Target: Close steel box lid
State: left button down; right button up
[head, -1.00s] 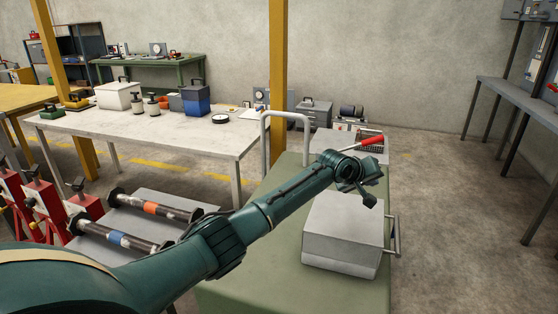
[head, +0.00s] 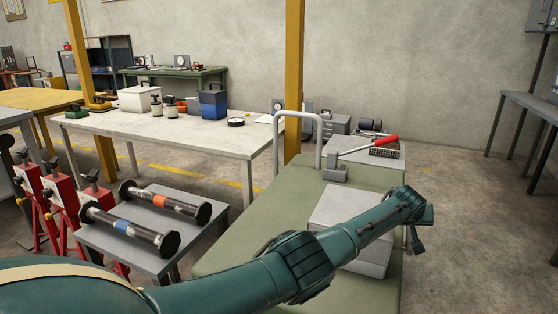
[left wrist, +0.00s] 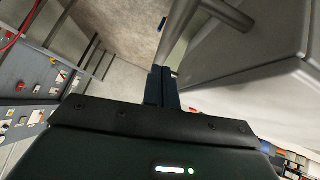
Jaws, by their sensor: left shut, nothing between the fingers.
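The grey steel box (head: 340,207) sits on the green-topped cart, partly hidden behind my left arm in the head view. Its top looks flat, but I cannot tell whether the lid is fully down. My left gripper (head: 417,243) is past the right side of the box, pointing down, and empty. In the left wrist view, my left gripper (left wrist: 161,88) has its fingers together, close to the box (left wrist: 250,45) and a round metal bar handle (left wrist: 228,13) on its side. Contact cannot be told. My right gripper is not in view.
The green cart (head: 250,225) has a tall bent rail (head: 277,145) and a small grey block (head: 336,170) at its far end. Two dark rollers (head: 128,228) lie on a low grey table at left. Floor right of the cart is clear.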

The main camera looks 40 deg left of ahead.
pick_arm(q)
jog(key=shift+d+f+y+b, duration=0.15)
jog(key=shift+f+b, duration=0.2)
jog(key=shift+f, duration=0.1)
jog(key=shift+d+f+y+b, duration=0.1)
jog(key=shift+f+y+b, duration=0.05)
jog(key=shift+f+b, duration=0.2)
jog(key=shift+f, duration=0.15)
